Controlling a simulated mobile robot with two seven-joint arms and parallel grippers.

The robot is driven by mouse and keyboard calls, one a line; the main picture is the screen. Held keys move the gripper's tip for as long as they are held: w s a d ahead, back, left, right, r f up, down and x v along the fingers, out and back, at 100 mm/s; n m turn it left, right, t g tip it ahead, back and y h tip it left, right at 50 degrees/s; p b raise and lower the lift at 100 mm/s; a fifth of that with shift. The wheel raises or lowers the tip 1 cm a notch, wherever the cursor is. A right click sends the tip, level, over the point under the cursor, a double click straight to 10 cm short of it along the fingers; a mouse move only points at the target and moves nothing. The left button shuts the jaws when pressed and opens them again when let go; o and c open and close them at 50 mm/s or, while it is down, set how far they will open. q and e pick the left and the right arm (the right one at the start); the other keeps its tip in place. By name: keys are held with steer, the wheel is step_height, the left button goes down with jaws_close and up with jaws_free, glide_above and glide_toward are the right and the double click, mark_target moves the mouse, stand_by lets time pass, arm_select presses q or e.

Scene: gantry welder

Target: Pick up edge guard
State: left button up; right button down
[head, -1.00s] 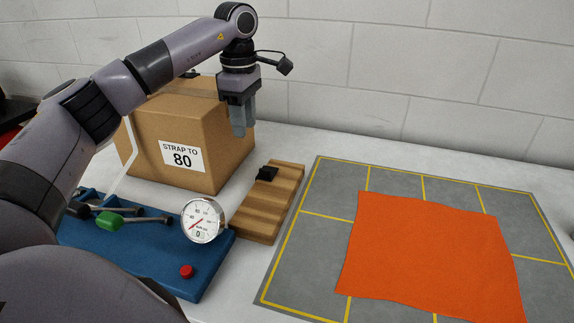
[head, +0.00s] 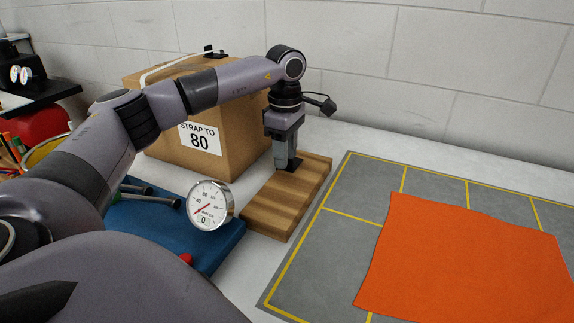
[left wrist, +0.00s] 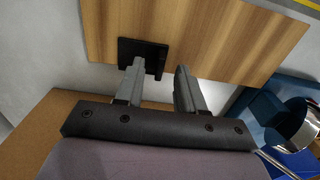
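The edge guard is a small black angled piece on the wooden board. In the head view the edge guard (head: 294,164) shows only partly behind my left gripper (head: 285,164), whose fingers point down at it. In the left wrist view the edge guard (left wrist: 141,50) lies near the board's edge, just beyond the fingertips of my left gripper (left wrist: 160,70). The fingers are apart. One fingertip overlaps the guard in the picture; the other is over bare wood. I cannot tell whether they touch it. My right gripper is not in view.
The wooden board (head: 285,205) lies between a cardboard box (head: 235,145) and a grey mat (head: 325,245) with an orange cloth (head: 460,260). A round gauge (head: 210,206) stands by the blue base (head: 160,220) at the left. A black piece (head: 212,52) sits on the box.

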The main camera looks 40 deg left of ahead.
arm_select(q)
jaws_close()
stand_by(0.3)
